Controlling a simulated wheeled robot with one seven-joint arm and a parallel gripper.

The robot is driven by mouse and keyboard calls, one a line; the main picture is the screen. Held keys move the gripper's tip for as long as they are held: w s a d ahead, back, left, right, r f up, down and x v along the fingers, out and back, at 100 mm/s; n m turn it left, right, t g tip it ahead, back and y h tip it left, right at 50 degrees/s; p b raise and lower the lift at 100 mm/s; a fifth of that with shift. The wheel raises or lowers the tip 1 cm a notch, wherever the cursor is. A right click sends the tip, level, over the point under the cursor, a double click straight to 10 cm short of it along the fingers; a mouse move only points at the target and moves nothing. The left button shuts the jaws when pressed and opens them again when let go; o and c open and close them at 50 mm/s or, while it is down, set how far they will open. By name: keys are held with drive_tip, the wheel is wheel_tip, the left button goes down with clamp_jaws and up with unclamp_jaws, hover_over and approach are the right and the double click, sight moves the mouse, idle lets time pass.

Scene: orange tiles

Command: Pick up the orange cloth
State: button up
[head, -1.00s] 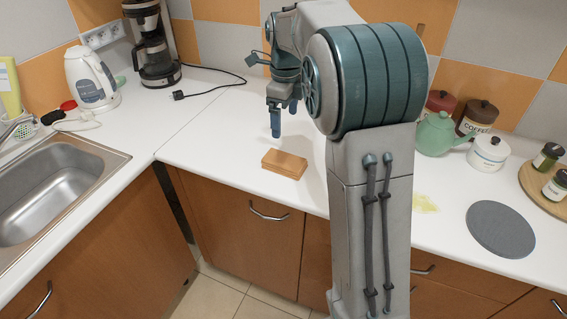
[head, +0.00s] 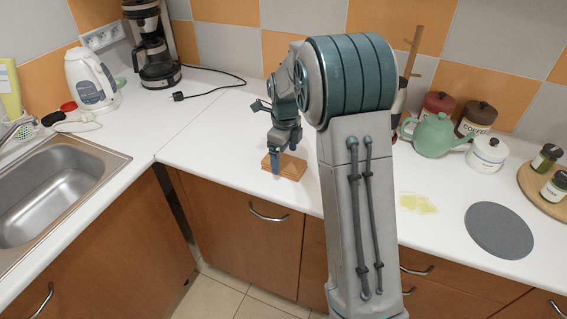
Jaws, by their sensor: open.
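The orange cloth (head: 293,171) looks like a small, flat, folded block on the white counter, near its front edge. My gripper (head: 283,158) points down over it, with its jaws open. One finger shows in front of the cloth's left part and hides some of it. The other finger is partly hidden by the wrist. I cannot tell whether the fingers touch the cloth.
A steel sink (head: 52,190) is at the left, with a white kettle (head: 90,80) and a coffee maker (head: 152,45) behind. To the right are a yellow stain (head: 418,203), a grey round mat (head: 498,230), a green teapot (head: 434,136) and canisters (head: 487,154).

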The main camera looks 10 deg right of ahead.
sight(284, 161)
drive_tip(key=shift+f, duration=0.7)
drive_tip(key=c, duration=1.1)
drive_tip(key=shift+r, duration=0.1)
wheel_tip(284, 161, up, 10)
drive_tip(key=shift+f+b, duration=0.1)
drive_tip(key=shift+b, duration=0.2)
drive_tip(key=shift+o, duration=0.8)
drive_tip(key=shift+a, duration=0.1)
